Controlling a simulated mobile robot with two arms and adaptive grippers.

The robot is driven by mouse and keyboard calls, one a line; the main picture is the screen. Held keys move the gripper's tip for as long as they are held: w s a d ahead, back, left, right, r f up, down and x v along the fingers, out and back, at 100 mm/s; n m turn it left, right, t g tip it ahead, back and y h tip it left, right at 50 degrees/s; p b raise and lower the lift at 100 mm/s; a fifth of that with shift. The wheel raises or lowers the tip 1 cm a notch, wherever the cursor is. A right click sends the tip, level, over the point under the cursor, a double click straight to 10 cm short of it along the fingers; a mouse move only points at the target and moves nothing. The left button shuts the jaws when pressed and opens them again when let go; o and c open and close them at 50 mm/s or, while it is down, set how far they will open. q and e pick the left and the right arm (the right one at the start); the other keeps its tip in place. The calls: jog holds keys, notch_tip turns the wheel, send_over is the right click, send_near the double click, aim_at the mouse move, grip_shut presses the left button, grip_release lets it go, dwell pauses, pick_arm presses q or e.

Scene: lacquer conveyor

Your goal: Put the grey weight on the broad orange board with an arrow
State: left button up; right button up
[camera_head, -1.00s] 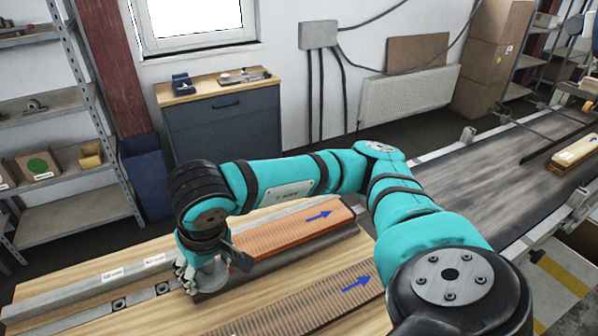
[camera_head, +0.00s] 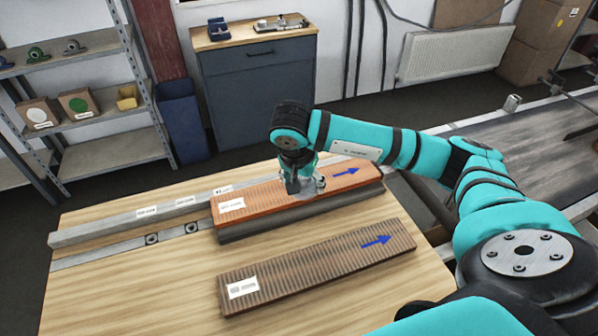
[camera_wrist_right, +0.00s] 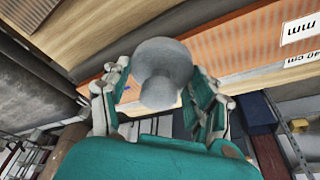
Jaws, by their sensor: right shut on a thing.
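The orange board (camera_head: 255,203) carries a white label at its left end and a blue arrow at its right end. It lies along a dark grey strip on the wooden table. My right gripper (camera_head: 303,186) is over the middle of this board, shut on the grey weight (camera_wrist_right: 166,68). The weight is rounded and smooth in the right wrist view; in the head view the fingers partly hide it. I cannot tell whether the weight touches the board. My left gripper is not in view.
A brown board (camera_head: 320,268) with a blue arrow lies nearer on the table (camera_head: 130,285). A grey rail (camera_head: 130,222) with labels runs at the table's back left. A dark conveyor (camera_head: 545,150) lies at the right. Shelves (camera_head: 110,140) stand at the left.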

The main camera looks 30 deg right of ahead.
jog(key=w, duration=0.2)
jog(key=w+d+p, duration=0.1)
jog(key=w, duration=0.1)
jog(key=shift+w+d+f, duration=0.1)
jog(key=shift+d, duration=0.05)
jog(key=shift+w+f, duration=0.1)
jog(key=shift+f+p, duration=0.3)
jog(key=shift+p, duration=0.05)
notch_tip(320, 180, down, 2)
jog(key=shift+f+p, duration=0.1)
jog(key=shift+p, duration=0.5)
jog(key=shift+f, duration=0.35)
